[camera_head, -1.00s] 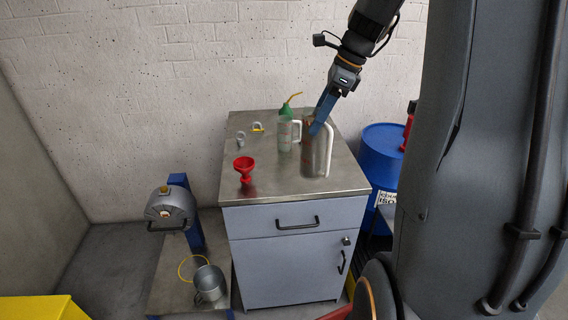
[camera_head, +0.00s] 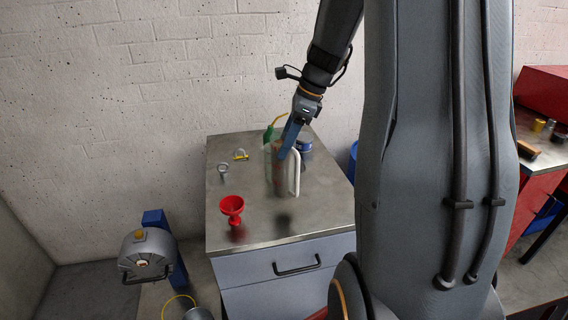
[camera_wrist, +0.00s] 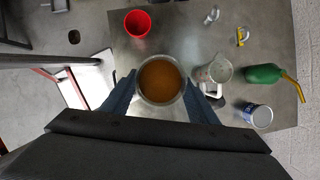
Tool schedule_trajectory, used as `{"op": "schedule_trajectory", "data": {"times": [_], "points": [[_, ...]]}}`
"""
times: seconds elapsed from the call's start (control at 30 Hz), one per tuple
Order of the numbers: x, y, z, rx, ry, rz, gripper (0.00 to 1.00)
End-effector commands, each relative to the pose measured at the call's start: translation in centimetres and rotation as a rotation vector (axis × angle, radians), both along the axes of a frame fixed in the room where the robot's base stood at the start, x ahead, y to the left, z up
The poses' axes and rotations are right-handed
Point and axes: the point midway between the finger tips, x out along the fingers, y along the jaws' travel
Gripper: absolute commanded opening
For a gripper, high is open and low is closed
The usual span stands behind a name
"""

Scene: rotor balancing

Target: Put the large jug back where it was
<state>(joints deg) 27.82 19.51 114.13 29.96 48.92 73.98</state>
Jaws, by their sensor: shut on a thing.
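The large jug (camera_head: 279,180) has a white handle on its right and stands upright in my gripper (camera_head: 284,150), above the cabinet top, with a dark shadow below it. In the wrist view the jug (camera_wrist: 161,80) is seen from above, with brown liquid inside, and the blue fingers of my gripper (camera_wrist: 160,92) are shut on its two sides. The smaller clear measuring jug (camera_wrist: 214,71) stands just right of it in the wrist view; in the head view it is mostly hidden behind the large jug.
The metal cabinet top (camera_head: 250,226) holds a red funnel (camera_head: 232,207), a green oil can (camera_wrist: 264,74), a blue-and-white tin (camera_wrist: 258,115) and small metal clamps (camera_head: 240,156). A grey machine (camera_head: 147,253) stands at lower left.

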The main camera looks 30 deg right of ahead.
Motion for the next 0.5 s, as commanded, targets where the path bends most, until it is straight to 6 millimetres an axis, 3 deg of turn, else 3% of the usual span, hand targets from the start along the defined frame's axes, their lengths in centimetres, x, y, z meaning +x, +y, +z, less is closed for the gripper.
{"op": "schedule_trajectory", "data": {"times": [0.27, 0.5], "points": [[0.0, 0.0, -1.9, 0.0, 0.0, 0.0, 0.0], [0.0, 0.1, -4.9, 0.0, 0.0, 0.001, 0.0]]}}
